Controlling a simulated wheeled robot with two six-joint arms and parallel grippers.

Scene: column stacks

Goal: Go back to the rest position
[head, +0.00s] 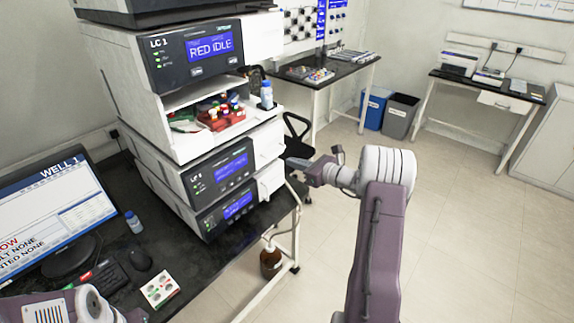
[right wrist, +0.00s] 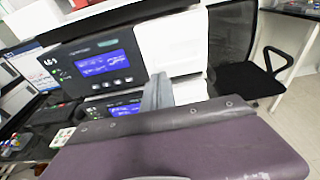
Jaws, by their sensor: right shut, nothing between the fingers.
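My right gripper (head: 318,171) is shut and empty. In the head view it is in front of the lower right side of the instrument stack (head: 190,130), at the end of my raised right arm, and seems apart from it. In the right wrist view the gripper's grey fingers (right wrist: 157,95) stand in front of the stack's panels with blue screens. At the lower left of the head view a white and purple part of my left arm shows. The left gripper's fingers are not visible.
A monitor (head: 55,215), a mouse (head: 138,259) and a card with coloured spots (head: 160,289) are on the black bench. A shelf in the stack holds a red tray (head: 222,118) and a bottle (head: 266,95). An office chair (right wrist: 250,75) stands behind. The floor (head: 470,230) at right is clear.

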